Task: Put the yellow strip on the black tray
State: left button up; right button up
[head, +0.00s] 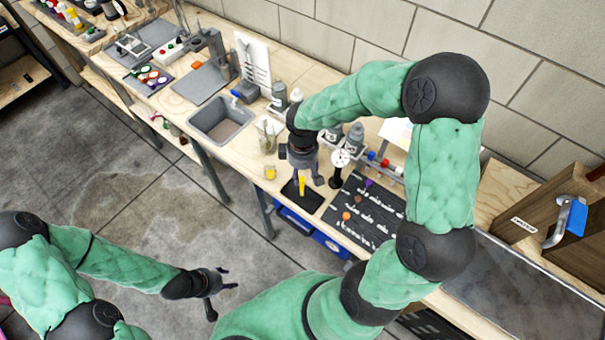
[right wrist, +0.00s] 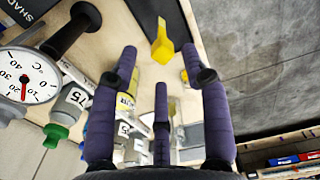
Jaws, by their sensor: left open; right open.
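My left gripper (head: 220,290) is open and empty over the floor, away from the table.
A black board (head: 363,212) with small coloured pieces lies right of the tray.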

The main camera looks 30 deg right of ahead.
notch_tip(320, 180, up, 10)
jog(key=p, duration=0.2)
jog(key=s+a+f+m+y, duration=0.1)
jog(key=a+f+m+y, duration=0.1)
jog(key=a+f, duration=0.5)
jog(key=s+a+f+m+y, duration=0.1)
jog(key=s+a+f, duration=0.15)
jog(key=f, duration=0.75)
jog(key=s+a+f+m, duration=0.2)
jog(key=s+f, duration=0.2)
jog(key=f, duration=0.2)
jog(key=s+a+f+m+y, duration=0.1)
jog(key=s+a+f+m, duration=0.2)
jog(key=f, duration=0.3)
jog(key=shift+s+a, duration=0.3)
jog(key=shift+s, duration=0.2)
